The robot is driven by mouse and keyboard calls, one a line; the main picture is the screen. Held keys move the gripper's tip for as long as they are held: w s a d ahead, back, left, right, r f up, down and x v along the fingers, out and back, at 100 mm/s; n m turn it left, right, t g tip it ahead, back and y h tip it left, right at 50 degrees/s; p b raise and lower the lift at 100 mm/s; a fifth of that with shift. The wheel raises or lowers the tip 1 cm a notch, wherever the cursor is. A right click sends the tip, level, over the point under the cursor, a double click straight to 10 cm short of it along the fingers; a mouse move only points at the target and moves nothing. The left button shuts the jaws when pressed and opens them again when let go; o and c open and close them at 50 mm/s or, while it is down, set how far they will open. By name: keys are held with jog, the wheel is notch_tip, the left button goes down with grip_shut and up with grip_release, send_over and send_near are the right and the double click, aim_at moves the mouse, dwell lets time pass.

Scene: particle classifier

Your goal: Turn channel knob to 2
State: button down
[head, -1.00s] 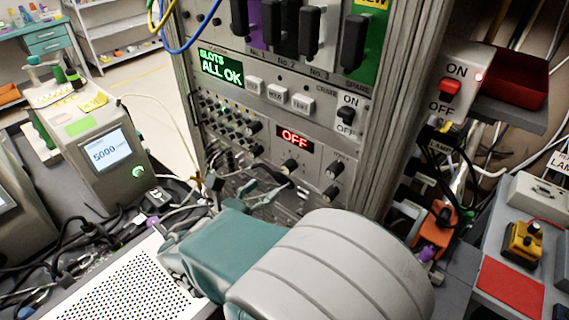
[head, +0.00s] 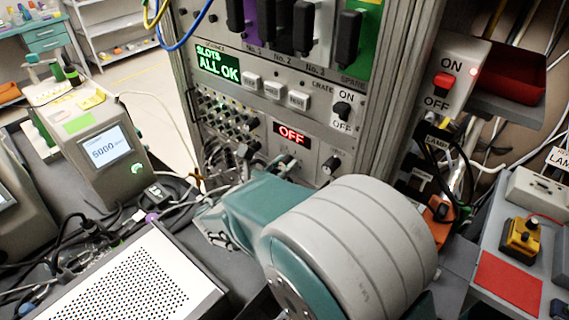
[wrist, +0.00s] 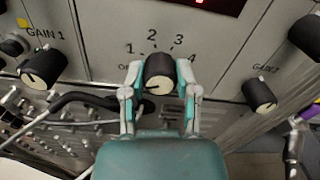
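The channel knob (wrist: 159,75) is black with a pale pointer face, on the grey panel in the wrist view. Labels OFF, 1, 2, 3 and 4 arc around its top. In the head view the display (head: 291,133) above reads OFF in red.
The GAIN 1 knob (wrist: 43,66) is left of the channel knob, and another gain knob (wrist: 259,94) is right. A dark cable (wrist: 85,99) runs close to my left finger. The CRATE switch (head: 342,109) sits above right in the head view.

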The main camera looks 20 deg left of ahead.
jog(key=shift+a, duration=0.15)
jog(key=shift+m, duration=0.3)
jog(key=m, duration=0.3)
jog(key=shift+m, duration=0.4)
jog(key=m, duration=0.9)
jog(key=shift+f+m, duration=0.15)
jog(key=shift+m, duration=1.95)
jog(key=shift+d, duration=0.2)
jog(key=shift+f, duration=0.1)
